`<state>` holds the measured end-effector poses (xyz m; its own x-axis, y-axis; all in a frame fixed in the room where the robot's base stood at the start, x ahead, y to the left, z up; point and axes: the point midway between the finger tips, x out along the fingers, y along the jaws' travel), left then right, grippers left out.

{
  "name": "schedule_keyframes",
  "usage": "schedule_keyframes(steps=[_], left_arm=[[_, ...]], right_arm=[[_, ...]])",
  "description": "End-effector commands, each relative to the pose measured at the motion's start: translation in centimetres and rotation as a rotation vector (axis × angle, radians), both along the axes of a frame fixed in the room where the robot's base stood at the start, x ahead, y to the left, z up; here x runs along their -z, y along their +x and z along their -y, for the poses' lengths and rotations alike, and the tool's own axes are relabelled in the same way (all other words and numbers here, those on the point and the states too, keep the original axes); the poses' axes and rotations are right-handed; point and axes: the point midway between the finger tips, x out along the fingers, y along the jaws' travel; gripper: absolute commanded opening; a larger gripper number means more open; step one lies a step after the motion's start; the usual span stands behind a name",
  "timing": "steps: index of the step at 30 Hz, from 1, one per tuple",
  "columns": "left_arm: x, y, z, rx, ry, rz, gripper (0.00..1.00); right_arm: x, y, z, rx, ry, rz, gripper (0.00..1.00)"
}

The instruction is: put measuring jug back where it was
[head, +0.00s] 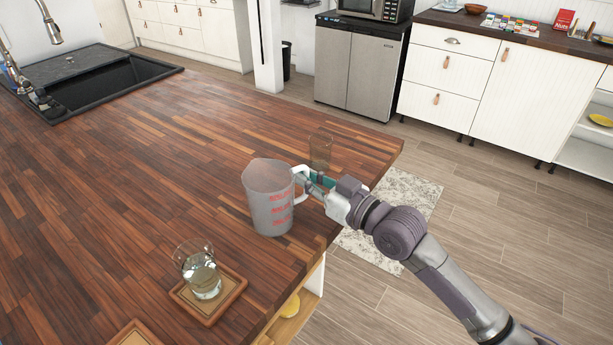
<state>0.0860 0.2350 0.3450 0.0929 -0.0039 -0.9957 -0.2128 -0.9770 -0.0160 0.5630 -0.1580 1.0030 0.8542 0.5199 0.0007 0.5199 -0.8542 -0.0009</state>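The measuring jug (268,205) is a translucent grey jug with red markings. It is upright at the right part of the wooden counter, near its edge, with its handle (303,186) facing right. Whether its base touches the counter or is just above it is hard to tell. My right gripper (305,178) reaches in from the right, and its fingertips are at the jug's handle. The fingers overlap the handle, so I cannot tell whether they are closed on it. My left gripper is not in view.
A glass of clear liquid (203,277) stands on a square wooden coaster (222,304) in front of the jug. An empty clear glass (321,147) stands just behind my gripper. A black sink (110,82) is at the far left. The counter's middle (150,170) is clear.

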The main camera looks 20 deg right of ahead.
Motion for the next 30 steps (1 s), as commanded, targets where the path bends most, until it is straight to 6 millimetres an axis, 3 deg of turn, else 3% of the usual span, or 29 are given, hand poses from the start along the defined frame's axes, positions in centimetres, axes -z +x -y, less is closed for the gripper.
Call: schedule_keyframes(steps=[1, 4, 16, 30], left_arm=[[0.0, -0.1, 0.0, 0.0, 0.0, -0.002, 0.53], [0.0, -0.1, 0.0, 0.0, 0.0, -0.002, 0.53], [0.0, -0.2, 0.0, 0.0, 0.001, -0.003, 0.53], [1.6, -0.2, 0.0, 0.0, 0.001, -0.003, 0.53]], right_arm=[[0.0, 0.0, 0.0, 0.0, -0.001, -0.001, 0.2], [0.0, 0.0, 0.0, 0.0, -0.001, -0.001, 0.35], [-0.2, -0.4, 0.3, 0.001, -0.002, -0.003, 0.35], [0.1, -8.3, 5.0, -0.001, -0.004, -0.006, 0.35]])
